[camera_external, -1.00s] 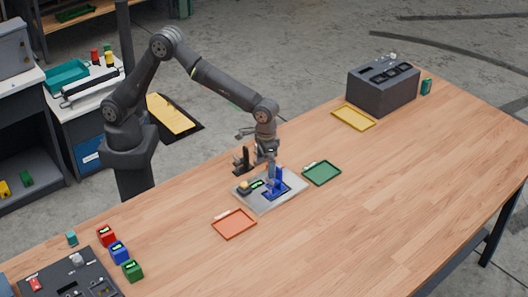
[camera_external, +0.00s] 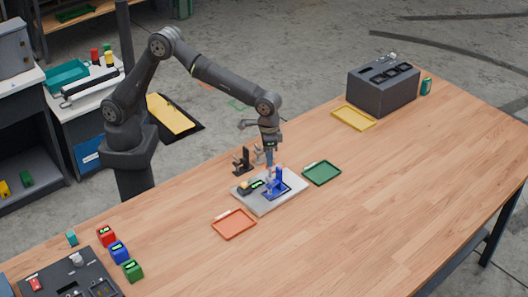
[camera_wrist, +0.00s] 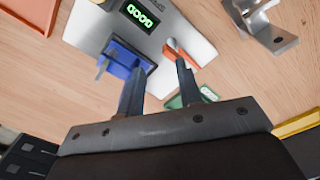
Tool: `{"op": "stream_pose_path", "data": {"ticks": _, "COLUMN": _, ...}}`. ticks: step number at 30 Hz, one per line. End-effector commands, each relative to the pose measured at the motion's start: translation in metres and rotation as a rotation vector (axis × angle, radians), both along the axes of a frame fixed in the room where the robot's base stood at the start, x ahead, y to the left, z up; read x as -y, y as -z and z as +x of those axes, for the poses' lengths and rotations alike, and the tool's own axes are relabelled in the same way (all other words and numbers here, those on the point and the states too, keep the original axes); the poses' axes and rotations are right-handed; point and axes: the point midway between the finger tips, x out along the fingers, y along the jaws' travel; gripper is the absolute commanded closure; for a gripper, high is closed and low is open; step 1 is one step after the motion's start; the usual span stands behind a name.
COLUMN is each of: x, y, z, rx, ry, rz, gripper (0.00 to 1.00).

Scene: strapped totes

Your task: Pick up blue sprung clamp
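The blue sprung clamp (camera_external: 277,184) stands on a light grey plate (camera_external: 292,197) on the table. In the wrist view the blue clamp (camera_wrist: 122,58) lies by the left fingertip, with a grey metal pin sticking out of it. An orange-tipped lever (camera_wrist: 172,46) shows by the right fingertip; I cannot tell whether it touches the finger. My gripper (camera_external: 269,160) points down just above the clamp. In the wrist view its two fingers (camera_wrist: 160,65) are apart with nothing visible held between them. Part of the clamp is hidden behind the left finger.
A block with a green lit display (camera_external: 250,186) sits on the plate. Black and grey metal clamps (camera_external: 243,161) stand behind it. An orange tray (camera_external: 234,223) and a green tray (camera_external: 321,173) lie close by. The table's right side is mostly clear.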

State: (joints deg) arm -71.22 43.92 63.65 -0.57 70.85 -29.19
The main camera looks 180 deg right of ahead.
Motion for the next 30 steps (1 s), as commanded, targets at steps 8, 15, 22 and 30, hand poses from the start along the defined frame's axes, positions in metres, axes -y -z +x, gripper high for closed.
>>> {"op": "stream_pose_path", "data": {"ticks": 8, "x": -0.021, "y": -0.093, "z": 0.028, "rx": 0.021, "ry": 0.545, "rz": 0.084, "gripper": 0.67}}
{"op": "stream_pose_path", "data": {"ticks": 15, "x": -0.023, "y": -0.141, "z": 0.039, "rx": 0.016, "ry": 0.851, "rz": 0.129, "gripper": 0.67}}
{"op": "stream_pose_path", "data": {"ticks": 22, "x": -0.025, "y": -0.13, "z": 0.042, "rx": 0.014, "ry": 0.905, "rz": 0.133, "gripper": 0.67}}
{"op": "stream_pose_path", "data": {"ticks": 30, "x": -0.031, "y": -0.072, "z": 0.047, "rx": 0.014, "ry": 0.903, "rz": 0.133, "gripper": 0.67}}
